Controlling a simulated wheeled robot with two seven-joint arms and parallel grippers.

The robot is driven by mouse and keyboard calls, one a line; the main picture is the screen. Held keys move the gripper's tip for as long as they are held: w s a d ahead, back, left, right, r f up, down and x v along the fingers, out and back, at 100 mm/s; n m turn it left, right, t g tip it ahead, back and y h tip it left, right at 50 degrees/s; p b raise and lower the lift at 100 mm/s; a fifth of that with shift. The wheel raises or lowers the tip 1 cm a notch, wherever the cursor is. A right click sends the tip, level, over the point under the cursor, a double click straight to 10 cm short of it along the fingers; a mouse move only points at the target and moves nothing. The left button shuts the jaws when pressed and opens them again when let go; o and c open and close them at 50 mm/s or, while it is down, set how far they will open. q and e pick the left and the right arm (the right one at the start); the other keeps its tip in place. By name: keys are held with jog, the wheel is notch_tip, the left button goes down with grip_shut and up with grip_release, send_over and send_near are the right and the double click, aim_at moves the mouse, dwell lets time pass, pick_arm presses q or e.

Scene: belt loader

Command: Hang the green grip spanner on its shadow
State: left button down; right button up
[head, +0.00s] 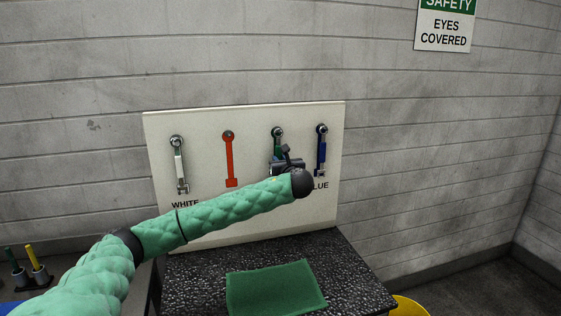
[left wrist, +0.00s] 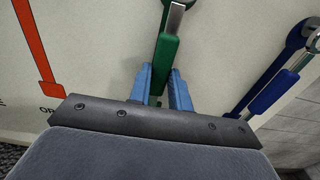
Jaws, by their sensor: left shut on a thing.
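The green grip spanner (head: 277,134) is upright at the tool board, in front of the green shadow, with its ring end at the peg. I cannot tell whether the ring is fully over the peg. My left gripper (head: 284,164) is shut on its green grip; the wrist partly hides the lower end. In the left wrist view, the blue fingers (left wrist: 161,86) stand either side of the green grip (left wrist: 163,62). The green shadow (left wrist: 188,6) shows behind the spanner, slightly offset from it.
The board (head: 203,125) also holds a white grip spanner (head: 179,165) at left and a blue grip spanner (head: 321,152) at right. The orange shadow (head: 229,160) is bare. A green mat (head: 275,287) lies on the dark speckled bench (head: 345,270) below. A yellow bin (head: 409,307) stands at right.

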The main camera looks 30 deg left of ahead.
pick_arm(q)
jog(key=c, duration=1.2)
grip_release()
jog(key=b+v, duration=0.3)
jog(key=v, duration=0.5)
jog(key=shift+b, duration=0.4)
pick_arm(e)
jog(key=w+a+r, duration=0.1)
jog(key=w+r, duration=0.1)
jog(key=w, duration=0.6)
jog(key=shift+a+r, duration=0.15)
jog(key=shift+r, duration=0.1)
